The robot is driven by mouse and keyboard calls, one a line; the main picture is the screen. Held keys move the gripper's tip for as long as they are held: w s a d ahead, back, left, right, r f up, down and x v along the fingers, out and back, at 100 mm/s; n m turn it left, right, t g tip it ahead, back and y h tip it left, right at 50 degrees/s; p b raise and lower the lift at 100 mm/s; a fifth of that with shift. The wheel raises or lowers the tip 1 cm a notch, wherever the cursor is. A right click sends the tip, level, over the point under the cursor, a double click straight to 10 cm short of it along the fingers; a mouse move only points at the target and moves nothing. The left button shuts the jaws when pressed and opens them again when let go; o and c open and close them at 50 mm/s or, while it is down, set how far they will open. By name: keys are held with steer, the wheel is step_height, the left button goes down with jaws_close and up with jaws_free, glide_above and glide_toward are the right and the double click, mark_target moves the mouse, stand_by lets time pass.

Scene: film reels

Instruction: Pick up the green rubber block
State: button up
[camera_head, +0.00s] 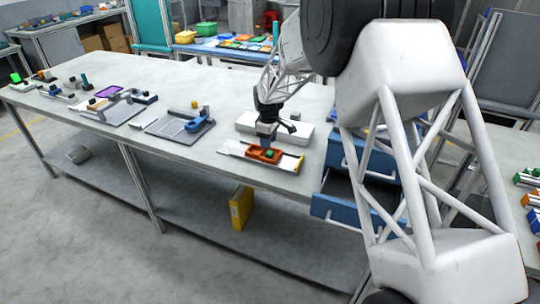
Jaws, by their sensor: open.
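A small green block (269,153) sits in or on an orange-red holder (254,152) near the front edge of the long grey table, toward its right end. The holder rests on a pale flat plate (232,148). My gripper (266,136) hangs just above and behind the green block, pointing down. It looks empty and apart from the block. The fingers are small in this view, and the exact gap to the block cannot be told.
A white box (245,122) lies behind my gripper. A grey fixture (182,128) and several other small assemblies stand to the left. A blue drawer unit (340,208) with an open drawer is to the right. The table's back middle (150,80) is clear.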

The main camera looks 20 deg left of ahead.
mark_target(270, 154)
steer(key=shift+f, duration=0.1)
steer(key=shift+a+f, duration=0.15)
steer(key=shift+f, duration=2.4)
steer(key=c, duration=0.7)
